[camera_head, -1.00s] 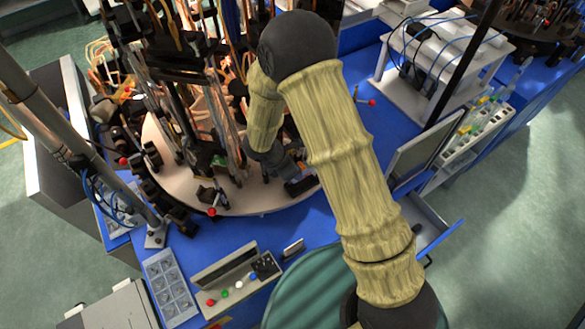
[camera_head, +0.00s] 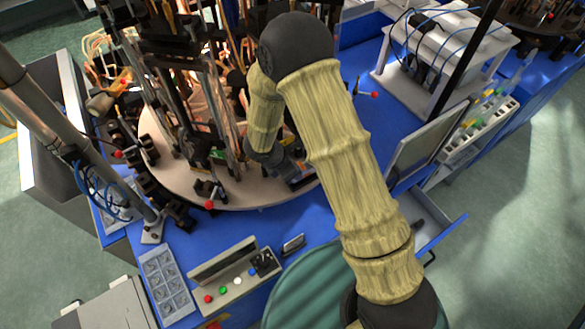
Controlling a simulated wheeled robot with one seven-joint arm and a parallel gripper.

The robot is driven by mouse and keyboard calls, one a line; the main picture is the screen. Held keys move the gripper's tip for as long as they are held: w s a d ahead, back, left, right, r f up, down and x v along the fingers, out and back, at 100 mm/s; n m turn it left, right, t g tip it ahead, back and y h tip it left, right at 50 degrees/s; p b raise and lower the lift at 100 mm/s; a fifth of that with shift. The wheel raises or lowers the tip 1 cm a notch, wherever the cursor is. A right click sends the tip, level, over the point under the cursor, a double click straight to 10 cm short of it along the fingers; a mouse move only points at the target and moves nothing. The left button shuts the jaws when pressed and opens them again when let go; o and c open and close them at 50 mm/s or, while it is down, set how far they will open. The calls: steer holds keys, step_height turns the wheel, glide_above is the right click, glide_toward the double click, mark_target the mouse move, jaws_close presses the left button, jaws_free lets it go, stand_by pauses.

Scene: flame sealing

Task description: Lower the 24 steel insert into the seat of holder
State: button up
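My gripper (camera_head: 299,181) is low over the front right part of the round beige turntable (camera_head: 240,194), beyond my sleeved arm. It is small and partly hidden, so I cannot tell whether its fingers are open or shut. I cannot make out the steel insert. Black holders stand around the turntable; one with a red knob (camera_head: 208,190) is at its front edge, left of my gripper. I cannot tell which holder is the task's, and its seat is not visible.
Tall dark posts and glowing copper tubes crowd the turntable. A control box (camera_head: 237,270) with coloured buttons and a grey compartment tray (camera_head: 166,285) stand at the front. A metal pole (camera_head: 75,145) crosses the left. A white frame (camera_head: 445,55) stands right.

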steer(key=shift+f+b, duration=1.15)
steer(key=shift+b, duration=0.2)
stand_by(1.5)
steer(key=o, duration=1.2)
steer(key=shift+c, duration=0.2)
steer(key=shift+r, duration=0.15)
steer(key=shift+r+p, duration=1.7)
steer(key=shift+r, duration=0.45)
steer(key=b+v, duration=0.2)
steer(key=v, duration=1.5)
steer(key=shift+r+b, duration=0.2)
steer(key=shift+b, duration=0.15)
